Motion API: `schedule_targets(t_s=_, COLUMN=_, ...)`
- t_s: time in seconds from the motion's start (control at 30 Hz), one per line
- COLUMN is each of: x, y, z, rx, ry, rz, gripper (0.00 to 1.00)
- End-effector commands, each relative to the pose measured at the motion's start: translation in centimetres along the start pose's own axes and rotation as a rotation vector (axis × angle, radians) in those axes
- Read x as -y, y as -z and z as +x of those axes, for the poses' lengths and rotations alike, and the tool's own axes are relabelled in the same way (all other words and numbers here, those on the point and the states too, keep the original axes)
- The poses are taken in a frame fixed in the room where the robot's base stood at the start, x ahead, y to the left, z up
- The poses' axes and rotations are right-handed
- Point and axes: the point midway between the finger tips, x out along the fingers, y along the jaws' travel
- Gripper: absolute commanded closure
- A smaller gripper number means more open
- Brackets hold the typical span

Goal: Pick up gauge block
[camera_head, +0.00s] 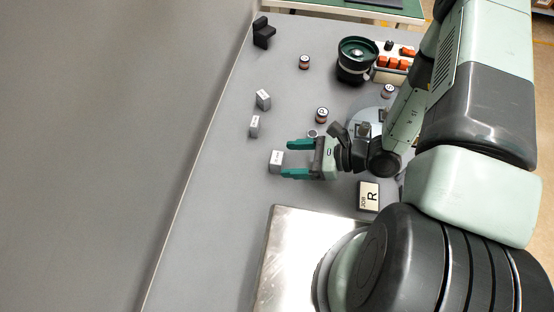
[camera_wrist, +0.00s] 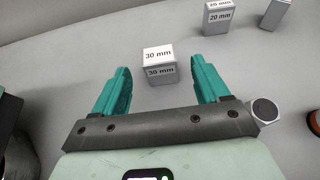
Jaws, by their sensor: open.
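A grey gauge block (camera_wrist: 160,71) with white faces marked "30 mm" stands on the table between and just beyond my fingertips in the wrist view. In the head view the same block (camera_head: 276,161) sits at the mouth of my gripper (camera_head: 290,159). My gripper, with teal fingers, also shows in the wrist view (camera_wrist: 165,82); it is open and empty. A second block (camera_wrist: 217,17), marked "20 mm", stands farther off to the right, and it shows in the head view (camera_head: 255,126). A third block (camera_head: 263,100) stands beyond it; its label is too small to read.
A small metal cylinder (camera_wrist: 264,110) stands close to my right finger in the wrist view. Labelled round parts (camera_head: 322,114) (camera_head: 304,62), a dark green bowl feeder (camera_head: 357,58) and a black stand (camera_head: 263,33) lie farther off. An "R" box (camera_head: 368,196) and a metal plate (camera_head: 290,235) are nearer. The left table strip is clear.

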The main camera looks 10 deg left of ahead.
Motion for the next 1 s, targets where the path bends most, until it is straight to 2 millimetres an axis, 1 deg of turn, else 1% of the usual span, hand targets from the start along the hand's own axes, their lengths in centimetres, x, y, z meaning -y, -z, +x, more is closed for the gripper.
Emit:
schedule_targets(t_s=0.03, x=-0.1, y=0.0, z=0.9, rx=0.000, ry=-0.004, rz=-0.002, gripper=0.26)
schedule_targets(t_s=0.1, x=-0.1, y=0.0, z=1.8, rx=0.000, ry=-0.004, rz=-0.001, gripper=0.26)
schedule_targets(t_s=0.33, x=-0.1, y=0.1, z=3.6, rx=-0.001, ry=-0.004, rz=-0.002, gripper=0.26)
schedule_targets(t_s=0.5, x=-0.1, y=0.2, z=6.2, rx=0.000, ry=-0.005, rz=-0.003, gripper=0.26)
schedule_targets(t_s=0.6, x=-0.1, y=0.2, z=7.3, rx=0.000, ry=-0.004, rz=-0.004, gripper=0.26)
schedule_targets(t_s=0.7, x=0.0, y=0.2, z=7.8, rx=-0.001, ry=-0.001, rz=-0.003, gripper=0.26)
schedule_targets(t_s=0.9, x=0.0, y=0.2, z=7.9, rx=-0.001, ry=-0.001, rz=-0.003, gripper=0.26)
schedule_targets(t_s=0.97, x=0.0, y=0.2, z=7.8, rx=-0.001, ry=-0.001, rz=-0.003, gripper=0.35)
schedule_targets(t_s=1.0, x=0.0, y=0.2, z=7.8, rx=-0.001, ry=-0.001, rz=-0.003, gripper=0.41)
